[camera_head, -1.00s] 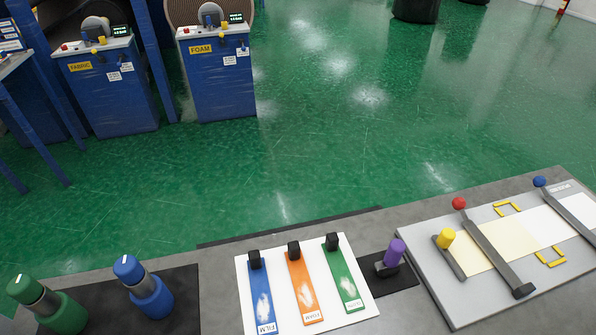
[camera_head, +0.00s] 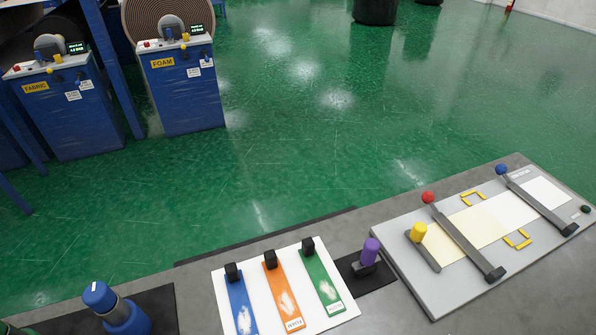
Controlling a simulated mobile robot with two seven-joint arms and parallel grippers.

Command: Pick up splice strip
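Three splice strips lie side by side on a white board (camera_head: 259,270) on the grey bench. They are a blue strip (camera_head: 238,296), an orange strip (camera_head: 279,283) and a green strip (camera_head: 318,270). Each has a whitish worn patch and a black block at its far end. The orange strip's label seems to read FOAM; the blue strip's near end is cut off by the bottom edge. Neither of my grippers is in view.
A purple-topped tool (camera_head: 369,252) stands right of the board. A grey splicing plate (camera_head: 410,277) with red-knobbed (camera_head: 428,197) and blue-knobbed (camera_head: 502,169) bars is further right. A blue bottle-like tool (camera_head: 122,312) stands left. Blue FABRIC (camera_head: 72,110) and FOAM (camera_head: 182,88) machines stand beyond green floor.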

